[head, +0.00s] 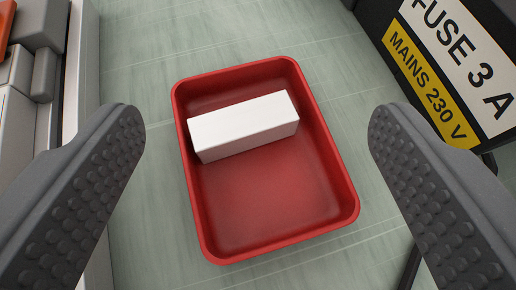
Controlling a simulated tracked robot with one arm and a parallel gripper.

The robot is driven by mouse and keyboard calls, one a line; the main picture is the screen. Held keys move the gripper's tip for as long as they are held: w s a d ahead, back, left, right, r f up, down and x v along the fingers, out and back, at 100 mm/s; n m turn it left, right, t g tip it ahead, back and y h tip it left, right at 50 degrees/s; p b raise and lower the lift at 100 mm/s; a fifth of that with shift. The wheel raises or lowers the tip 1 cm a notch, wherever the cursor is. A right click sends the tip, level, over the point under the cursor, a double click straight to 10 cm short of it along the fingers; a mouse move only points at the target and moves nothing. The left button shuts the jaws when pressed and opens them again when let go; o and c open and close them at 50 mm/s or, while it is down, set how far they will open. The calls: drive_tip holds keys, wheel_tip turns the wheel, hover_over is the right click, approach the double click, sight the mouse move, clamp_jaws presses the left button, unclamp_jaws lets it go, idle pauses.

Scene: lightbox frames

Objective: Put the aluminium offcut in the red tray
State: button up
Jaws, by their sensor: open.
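The red tray (270,246) lies on the floor in the middle of the head view, turned slightly. A pale, whitish rectangular block (243,125), which looks like the aluminium offcut, rests inside the tray across its upper half. My gripper (257,130) is open, with one grey studded finger at the left and one at the right. Both fingers are apart from the tray and the block, with nothing between them touching.
A dark box (420,60) with "FUSE 3 A" and "MAINS 230 V" labels stands at the upper right. Grey and white equipment (30,75) runs along the left edge. The pale green floor (150,60) around the tray is clear.

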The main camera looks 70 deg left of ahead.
drive_tip(key=v, duration=0.9)
drive_tip(key=shift+d, duration=0.2)
drive_tip(key=shift+r, duration=0.1)
drive_tip(key=w+a+r+m+t+h, duration=0.2)
drive_tip(key=a+r+m+h, duration=0.3)
drive_tip(key=r, duration=0.7)
drive_tip(key=w+a+r+m+t+h, duration=0.25)
drive_tip(key=a+r, duration=0.45)
drive_tip(key=r, duration=0.4)
drive_tip(key=s+a+r+m+t+h, duration=0.1)
drive_tip(key=s+a+r+m+t, duration=0.1)
drive_tip(key=r, duration=0.5)
drive_tip(key=s+a+r+m+t+h, duration=0.1)
drive_tip(key=s+a+r+m+t, duration=0.1)
drive_tip(key=r, duration=0.6)
drive_tip(key=s+a+r+m+t+h, duration=0.2)
drive_tip(key=s+a+r, duration=0.3)
drive_tip(key=r, duration=0.3)
drive_tip(key=shift+a+m+t, duration=0.55)
drive_tip(key=shift+a+t, duration=0.05)
drive_tip(key=shift+t, duration=0.05)
drive_tip(key=shift+s, duration=0.1)
